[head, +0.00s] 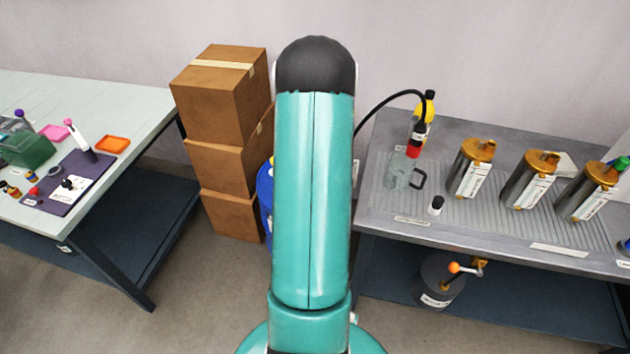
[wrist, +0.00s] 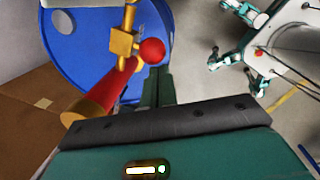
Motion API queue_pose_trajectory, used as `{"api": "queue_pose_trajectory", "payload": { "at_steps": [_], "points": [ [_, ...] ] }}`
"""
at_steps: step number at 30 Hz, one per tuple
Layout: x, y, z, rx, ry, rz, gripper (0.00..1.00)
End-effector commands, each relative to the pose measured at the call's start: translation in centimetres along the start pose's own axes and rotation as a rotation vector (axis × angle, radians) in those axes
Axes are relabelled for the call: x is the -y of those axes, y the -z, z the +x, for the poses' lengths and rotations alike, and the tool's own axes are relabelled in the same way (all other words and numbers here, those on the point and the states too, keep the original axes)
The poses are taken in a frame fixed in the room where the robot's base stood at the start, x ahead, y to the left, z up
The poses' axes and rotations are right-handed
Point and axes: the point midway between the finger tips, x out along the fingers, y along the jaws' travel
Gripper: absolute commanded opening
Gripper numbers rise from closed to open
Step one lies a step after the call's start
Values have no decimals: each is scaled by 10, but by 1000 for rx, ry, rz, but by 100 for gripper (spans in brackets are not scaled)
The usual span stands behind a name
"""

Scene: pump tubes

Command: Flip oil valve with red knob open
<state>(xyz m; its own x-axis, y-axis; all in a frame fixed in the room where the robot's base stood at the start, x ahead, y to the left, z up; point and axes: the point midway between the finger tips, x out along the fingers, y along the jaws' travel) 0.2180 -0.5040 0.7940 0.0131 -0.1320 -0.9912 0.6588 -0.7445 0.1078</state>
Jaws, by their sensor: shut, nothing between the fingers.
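In the wrist view, the oil valve has a brass body (wrist: 121,45) and a round red knob (wrist: 152,51) to its right. A red pipe piece (wrist: 112,92) with a brass end runs below the valve. Behind them is the blue drum (wrist: 85,38). My gripper (wrist: 157,80) is shut and empty, its dark teal fingers just below the red knob in the picture. I cannot tell whether they touch it. In the head view only a strip of the blue drum (head: 265,195) shows. My arm hides the valve and gripper there.
Stacked cardboard boxes (head: 222,140) stand left of the drum. A light table (head: 130,100) stands at the left. Open floor shows between the table and my arm.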

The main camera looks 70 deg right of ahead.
Motion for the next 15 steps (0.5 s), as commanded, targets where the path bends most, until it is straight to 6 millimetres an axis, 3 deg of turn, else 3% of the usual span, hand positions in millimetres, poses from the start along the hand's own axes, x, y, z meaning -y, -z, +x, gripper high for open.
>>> {"api": "queue_pose_trajectory", "payload": {
  "at_steps": [15],
  "points": [
    [13, -20, 4, -94, -59, 17, 0]
  ]
}}
